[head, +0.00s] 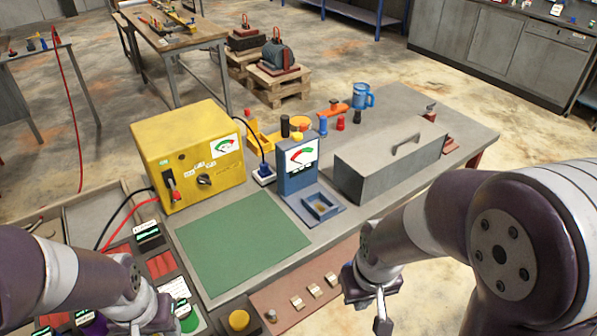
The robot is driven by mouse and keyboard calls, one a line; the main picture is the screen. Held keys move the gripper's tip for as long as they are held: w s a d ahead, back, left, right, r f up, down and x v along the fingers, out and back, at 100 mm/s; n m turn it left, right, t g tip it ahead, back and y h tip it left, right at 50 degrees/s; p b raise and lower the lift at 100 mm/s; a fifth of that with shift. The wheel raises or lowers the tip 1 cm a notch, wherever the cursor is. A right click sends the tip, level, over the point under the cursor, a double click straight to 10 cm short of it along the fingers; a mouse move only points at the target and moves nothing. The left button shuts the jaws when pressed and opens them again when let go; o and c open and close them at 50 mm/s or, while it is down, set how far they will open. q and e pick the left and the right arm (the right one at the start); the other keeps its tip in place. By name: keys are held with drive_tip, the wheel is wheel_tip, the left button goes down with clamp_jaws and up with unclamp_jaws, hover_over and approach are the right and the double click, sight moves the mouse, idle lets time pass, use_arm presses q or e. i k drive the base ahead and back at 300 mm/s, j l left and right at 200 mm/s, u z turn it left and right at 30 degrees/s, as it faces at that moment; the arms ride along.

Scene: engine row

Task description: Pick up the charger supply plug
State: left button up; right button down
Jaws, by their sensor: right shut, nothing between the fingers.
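The charger is a yellow box (190,150) with a dial at the back left of the grey table. A black cord runs from its right side to a small blue and white plug (263,174), which seems to be the charger supply plug. It stands upright between the charger and a blue meter stand; whether it sits in a socket is too small to tell. My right gripper (382,318) is shut and empty, low at the table's front edge, well apart from the plug. My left gripper (145,322) is at the bottom left, its fingertips unclear.
A green mat (240,240) lies bare in front of the charger. The blue meter stand (300,175) and a long grey toolbox (390,160) stand right of the plug. Several small coloured items and a blue mug (362,96) are behind. Red and black leads hang at the left.

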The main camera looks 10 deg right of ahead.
sight(264, 170)
drive_tip(key=z, duration=0.1)
drive_tip(key=i+l+u, duration=0.15)
drive_tip(key=i+l, duration=0.2)
drive_tip(key=i+l+u, duration=0.1)
drive_tip(key=i+l, duration=0.2)
drive_tip(key=i+l+u, duration=0.15)
drive_tip(key=i+l, duration=0.15)
drive_tip(key=l, duration=0.25)
drive_tip(key=i+l+u, duration=0.15)
drive_tip(key=i+l, duration=0.15)
drive_tip(key=l, duration=0.15)
